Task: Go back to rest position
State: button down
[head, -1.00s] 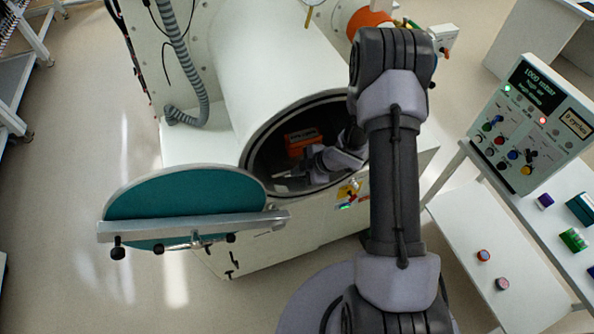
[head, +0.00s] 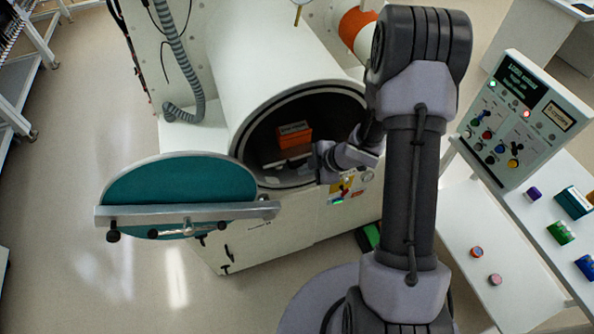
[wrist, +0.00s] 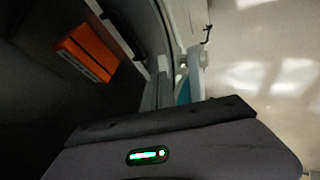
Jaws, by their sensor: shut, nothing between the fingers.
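My gripper (head: 323,161) is at the right side of the round chamber mouth (head: 236,150) in the head view, its fingertips hard to make out. It is shut and empty. An orange box (head: 294,135) sits inside the dark chamber, left of and apart from my gripper. The orange box also shows at upper left in the wrist view (wrist: 88,52). The grey gripper housing with a green light fills the bottom of the wrist view.
The round teal door (head: 180,190) stands open at the chamber's front left. A control panel (head: 520,120) stands at right, above a white table (head: 500,255) with several small coloured items. Open floor (head: 70,210) lies at left.

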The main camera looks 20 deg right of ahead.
jog(key=d+r+m+t+h+b, duration=0.2)
jog(key=d+r+m+h+b, duration=0.5)
jog(key=m+b, duration=0.5)
jog(key=s+a+m+g+y+b, duration=0.1)
jog(key=s+a+m+y+b, duration=0.1)
jog(key=s+a+m+b, duration=0.2)
jog(key=s+a+m+g+y+b, duration=0.1)
jog(key=s+a+m+b, duration=0.4)
jog(key=s+a+b, duration=0.5)
jog(key=s+a+f+y, duration=0.1)
jog(key=s+a, duration=0.1)
jog(key=s, duration=0.5)
jog(key=shift+m, duration=0.3)
